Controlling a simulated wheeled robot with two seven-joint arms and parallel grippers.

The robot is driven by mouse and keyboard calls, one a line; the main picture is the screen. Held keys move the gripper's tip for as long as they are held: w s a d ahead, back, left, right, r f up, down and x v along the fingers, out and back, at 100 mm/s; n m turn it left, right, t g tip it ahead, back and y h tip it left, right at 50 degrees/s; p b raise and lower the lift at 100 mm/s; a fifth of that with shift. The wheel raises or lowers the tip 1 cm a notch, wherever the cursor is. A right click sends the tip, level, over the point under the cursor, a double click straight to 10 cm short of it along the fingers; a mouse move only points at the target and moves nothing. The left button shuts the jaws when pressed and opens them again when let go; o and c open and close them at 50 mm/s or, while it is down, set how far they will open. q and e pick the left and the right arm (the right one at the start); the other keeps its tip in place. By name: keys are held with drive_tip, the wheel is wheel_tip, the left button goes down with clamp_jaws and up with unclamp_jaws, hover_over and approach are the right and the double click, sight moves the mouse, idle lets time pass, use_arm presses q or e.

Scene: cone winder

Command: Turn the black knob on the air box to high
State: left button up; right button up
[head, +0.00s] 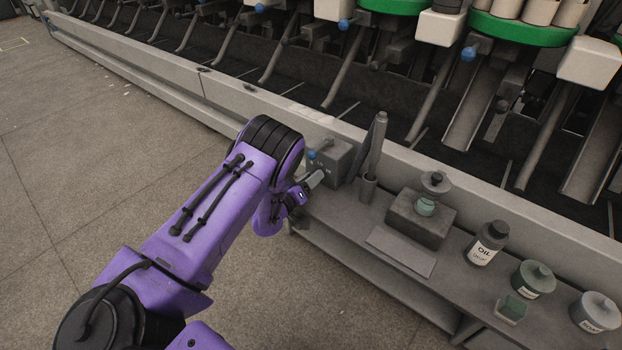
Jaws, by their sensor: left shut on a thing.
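The grey air box (342,158) stands at the far left end of the grey bench, against the machine's long rail. Its front face has small white markings, too small to read surely. My left gripper (319,176) reaches that front face from the left and is shut on the black knob. The knob is hidden by the fingers, so its setting cannot be read. My right gripper is not in view.
A grey holder with upright tools (376,143) stands close right of the box. Farther right on the bench (330,206) are a block with a small jar (420,218), an oil bottle (487,243) and lidded pots (533,279). Open floor lies left.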

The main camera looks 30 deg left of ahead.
use_arm(q)
drive_tip(key=shift+r, duration=0.1)
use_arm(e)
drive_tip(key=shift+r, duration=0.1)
